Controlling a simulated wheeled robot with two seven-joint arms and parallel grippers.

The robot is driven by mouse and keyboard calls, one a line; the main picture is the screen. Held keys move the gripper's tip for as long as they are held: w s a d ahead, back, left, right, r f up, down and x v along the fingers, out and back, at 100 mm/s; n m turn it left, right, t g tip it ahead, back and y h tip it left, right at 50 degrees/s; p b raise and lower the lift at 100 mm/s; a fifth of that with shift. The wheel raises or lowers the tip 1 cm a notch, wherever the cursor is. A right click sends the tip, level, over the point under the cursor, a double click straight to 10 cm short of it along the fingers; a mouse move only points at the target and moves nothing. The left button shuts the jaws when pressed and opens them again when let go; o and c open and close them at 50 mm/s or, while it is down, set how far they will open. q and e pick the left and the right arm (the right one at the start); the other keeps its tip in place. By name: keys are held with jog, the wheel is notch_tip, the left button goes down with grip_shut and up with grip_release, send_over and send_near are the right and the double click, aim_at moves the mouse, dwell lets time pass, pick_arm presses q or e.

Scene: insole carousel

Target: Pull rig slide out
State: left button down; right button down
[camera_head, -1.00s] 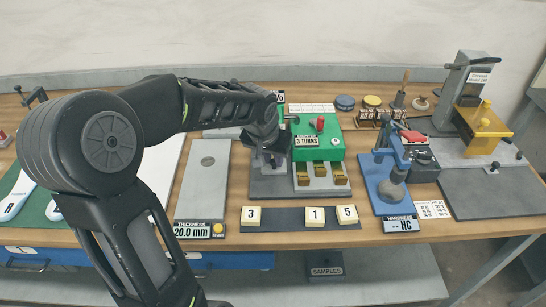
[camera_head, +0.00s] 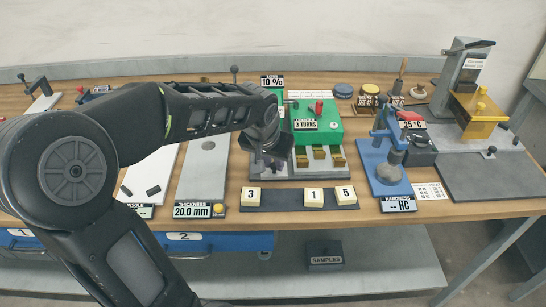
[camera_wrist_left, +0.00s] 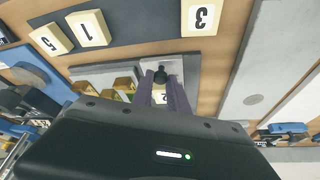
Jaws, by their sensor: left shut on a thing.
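The test rig is a green block (camera_head: 330,135) labelled "3 TURNS", on a grey base at the middle of the bench. Brass blocks (camera_head: 319,153) stand on its front part. My left gripper (camera_head: 268,168) is at the rig's front left, reaching down to the base. In the left wrist view its two purplish fingers (camera_wrist_left: 163,92) are shut on a small black knob (camera_wrist_left: 160,74), which stands at the edge of a light grey slide plate (camera_wrist_left: 177,68). Much of the slide is hidden behind the fingers and wrist. My right gripper is not in view.
A dark strip (camera_head: 285,198) with tiles 3, 1 and 5 lies close in front of the rig. A grey thickness plate (camera_head: 203,172) is to the left. A blue hardness stand (camera_head: 378,172) is to the right. Little bare bench separates rig and strip.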

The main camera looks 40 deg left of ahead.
pick_arm(q)
jog(key=shift+s+d, duration=0.2)
jog(key=shift+w, duration=0.1)
jog(key=shift+a, duration=0.1)
jog(key=c, duration=1.3)
grip_release()
jog(key=shift+r, duration=0.15)
jog(key=v, duration=0.7)
jog(key=shift+r, duration=0.2)
jog(key=shift+s, duration=0.25)
